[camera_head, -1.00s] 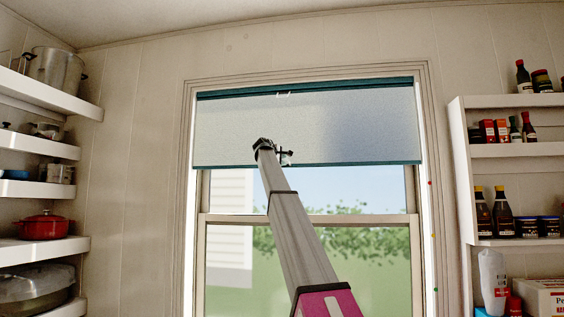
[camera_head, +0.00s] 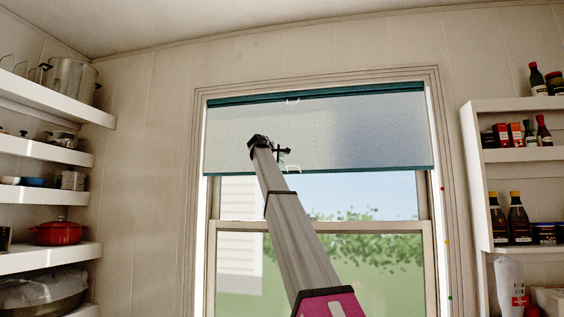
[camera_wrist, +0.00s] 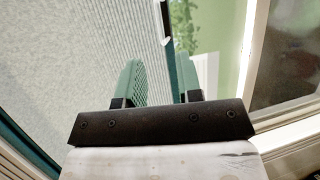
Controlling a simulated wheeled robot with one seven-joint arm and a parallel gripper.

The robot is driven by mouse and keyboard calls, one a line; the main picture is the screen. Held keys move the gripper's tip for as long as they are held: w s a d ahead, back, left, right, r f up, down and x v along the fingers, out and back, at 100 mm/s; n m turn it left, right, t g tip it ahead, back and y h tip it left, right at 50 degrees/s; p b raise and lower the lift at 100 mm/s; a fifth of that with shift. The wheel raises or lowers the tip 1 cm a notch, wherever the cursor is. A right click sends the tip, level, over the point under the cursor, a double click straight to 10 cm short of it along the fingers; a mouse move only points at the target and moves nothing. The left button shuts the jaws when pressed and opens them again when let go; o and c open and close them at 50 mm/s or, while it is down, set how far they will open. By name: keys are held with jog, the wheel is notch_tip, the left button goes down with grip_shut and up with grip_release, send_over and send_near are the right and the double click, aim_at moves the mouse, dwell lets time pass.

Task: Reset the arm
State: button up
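A pale grey window blind (camera_head: 345,130) with teal bars covers the upper part of the window. A small white handle (camera_head: 291,168) is at its bottom bar (camera_head: 375,167). In the head view my arm reaches up to the blind, and my gripper (camera_head: 280,152) shows in front of it, just above and left of the handle. In the wrist view my gripper (camera_wrist: 158,78) has its two green fingers apart with nothing held between them. The blind (camera_wrist: 70,70) and the white handle (camera_wrist: 163,22) lie beyond the fingers. I cannot tell whether a finger touches the blind.
White shelves (camera_head: 45,153) with a steel pot (camera_head: 70,78) and a red pot (camera_head: 57,233) stand at the left. A white wall shelf (camera_head: 478,180) with bottles and jars is at the right. The window frame (camera_head: 192,240) surrounds the blind. Bare wall lies between.

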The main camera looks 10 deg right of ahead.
jog(key=shift+f, duration=0.1)
jog(key=s+d+f+m+g+y, duration=0.1)
jog(key=d+f+g+y, duration=0.1)
jog(key=f, duration=2.1)
jog(key=s+d+f+m+g+y, duration=0.1)
jog(key=s+d+f+y, duration=0.1)
jog(key=f, duration=2.1)
jog(key=s+d+f+m+g+y, duration=0.1)
jog(key=s+f, duration=0.4)
jog(key=f, duration=0.4)
jog(key=s+d+f+m+g, duration=0.15)
jog(key=s+f, duration=0.25)
jog(key=f, duration=0.6)
jog(key=s+f+m+g+y, duration=0.1)
jog(key=s+f, duration=0.4)
jog(key=f, duration=0.4)
jog(key=s+f+m+g+y, duration=0.2)
jog(key=s+f, duration=1.1)
jog(key=s, duration=0.3)
jog(key=s+f+m+g+y, duration=0.2)
jog(key=s+f+m+g, duration=0.1)
jog(key=s+f, duration=1)
jog(key=s, duration=0.3)
jog(key=shift+d+f, duration=0.15)
jog(key=shift+d, duration=0.15)
